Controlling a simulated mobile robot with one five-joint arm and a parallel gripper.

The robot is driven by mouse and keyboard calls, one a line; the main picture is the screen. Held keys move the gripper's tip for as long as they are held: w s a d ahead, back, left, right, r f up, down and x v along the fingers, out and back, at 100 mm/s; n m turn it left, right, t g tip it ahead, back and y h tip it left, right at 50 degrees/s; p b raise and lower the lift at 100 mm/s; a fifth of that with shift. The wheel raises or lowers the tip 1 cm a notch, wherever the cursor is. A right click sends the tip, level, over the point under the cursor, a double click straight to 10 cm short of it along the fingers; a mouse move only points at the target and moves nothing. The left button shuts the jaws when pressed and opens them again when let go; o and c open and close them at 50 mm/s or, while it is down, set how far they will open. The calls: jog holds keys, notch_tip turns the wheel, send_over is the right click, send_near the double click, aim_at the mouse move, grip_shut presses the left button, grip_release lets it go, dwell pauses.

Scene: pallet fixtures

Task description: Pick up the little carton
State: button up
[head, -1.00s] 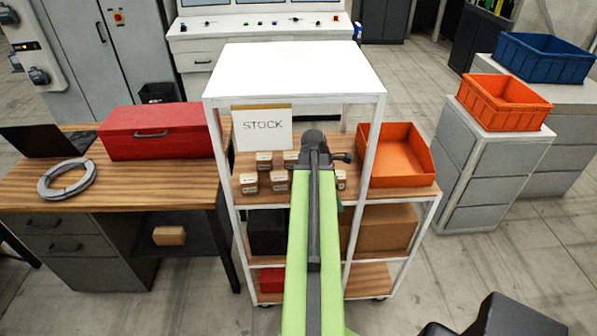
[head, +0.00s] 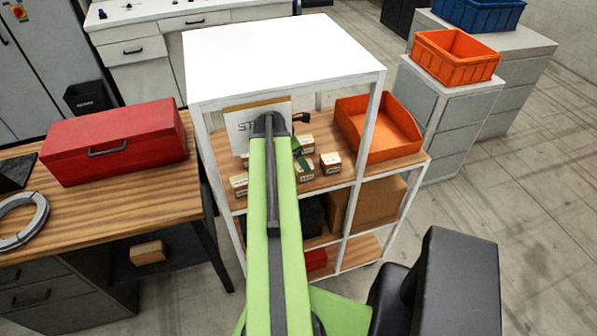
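Several little cartons, pale-topped with brown sides and labels, stand on the wooden upper shelf (head: 345,168) of a white rack. My green arm reaches over the shelf and covers the middle of the group. The far end of my arm, with a dark part and a bit of green, is close to the cartons. My gripper's fingers are not clearly visible, and I see no carton lifted.
An orange bin (head: 378,128) stands right of the cartons on the same shelf. A STOCK sign (head: 240,125) is behind them, partly covered by my arm. The rack's white top (head: 280,60) and posts surround the shelf. A red toolbox (head: 115,140) sits on the left bench.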

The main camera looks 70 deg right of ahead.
aim_at(302, 177)
jog(key=shift+w+d+f+b, duration=0.15)
jog(key=shift+f+b, duration=0.35)
jog(key=shift+f, duration=0.45)
jog(key=b+x, duration=0.5)
jog(key=shift+w+f, duration=0.15)
jog(key=c, duration=1.6)
jog(key=shift+r+p, duration=0.25)
jog(key=shift+p, duration=0.05)
